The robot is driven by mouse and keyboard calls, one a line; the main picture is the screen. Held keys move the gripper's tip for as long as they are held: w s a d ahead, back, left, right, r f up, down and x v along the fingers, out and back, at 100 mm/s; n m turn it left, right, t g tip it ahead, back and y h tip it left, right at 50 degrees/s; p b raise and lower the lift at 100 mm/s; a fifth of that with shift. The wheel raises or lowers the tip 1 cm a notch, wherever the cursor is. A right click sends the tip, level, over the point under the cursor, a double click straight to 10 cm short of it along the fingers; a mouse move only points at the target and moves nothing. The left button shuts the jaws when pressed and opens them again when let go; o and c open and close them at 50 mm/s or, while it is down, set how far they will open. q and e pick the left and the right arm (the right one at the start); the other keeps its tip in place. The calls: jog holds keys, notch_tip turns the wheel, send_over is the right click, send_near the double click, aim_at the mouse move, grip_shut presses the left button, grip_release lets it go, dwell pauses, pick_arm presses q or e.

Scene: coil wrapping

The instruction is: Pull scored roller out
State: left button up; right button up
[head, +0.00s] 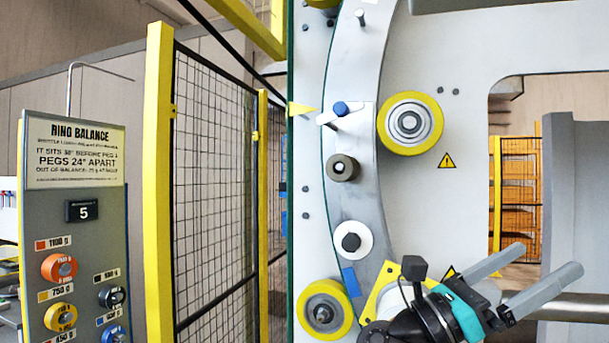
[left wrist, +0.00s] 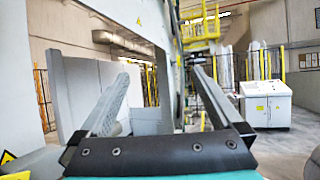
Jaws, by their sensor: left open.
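On the pale machine panel sits a curved grey ring (head: 355,75). A yellow-rimmed roller (head: 411,124) is beside the ring at upper right, and another yellow-rimmed roller (head: 325,311) is at lower left. A small dark brown roller (head: 343,167) and a white disc with a dark hub (head: 352,241) are on the ring. I cannot tell which roller is scored. My left gripper (head: 553,258) is open and empty at lower right, its fingers pointing right, apart from the rollers. In the left wrist view its fingers (left wrist: 160,75) frame no held thing. My right gripper is not in view.
A ring balance board (head: 75,230) with coloured weights stands at left. A yellow-framed mesh fence (head: 215,180) stands between it and the panel. A large grey curved body (head: 575,190) is at right. A white control cabinet (left wrist: 266,103) shows in the left wrist view.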

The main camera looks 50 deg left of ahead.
pick_arm(q)
jog(key=s+d+r+m+g+h+p, duration=0.15)
jog(key=s+r+m+g, duration=0.45)
jog(key=m, duration=0.6)
jog(key=s+a+r+m+t+y, duration=0.1)
jog(key=a+r+y, duration=0.3)
jog(key=a+y, duration=0.5)
jog(key=s+a+r+m+t+y, duration=0.1)
jog(key=a+r+t+y, duration=0.3)
jog(key=a, duration=0.9)
jog(key=s+a+r+m+g+y, duration=0.1)
jog(key=a+r+m+y, duration=0.15)
jog(key=a+y, duration=0.7)
jog(key=shift+n+h, duration=0.45)
jog(key=shift+h, duration=0.15)
jog(key=p+x, duration=0.1)
jog(key=x, duration=0.4)
jog(key=a+p+x, duration=0.1)
jog(key=x, duration=0.4)
jog(key=p+x, duration=0.1)
jog(key=x, duration=0.4)
jog(key=shift+s+a+p, duration=0.15)
jog(key=shift+a+p, duration=0.2)
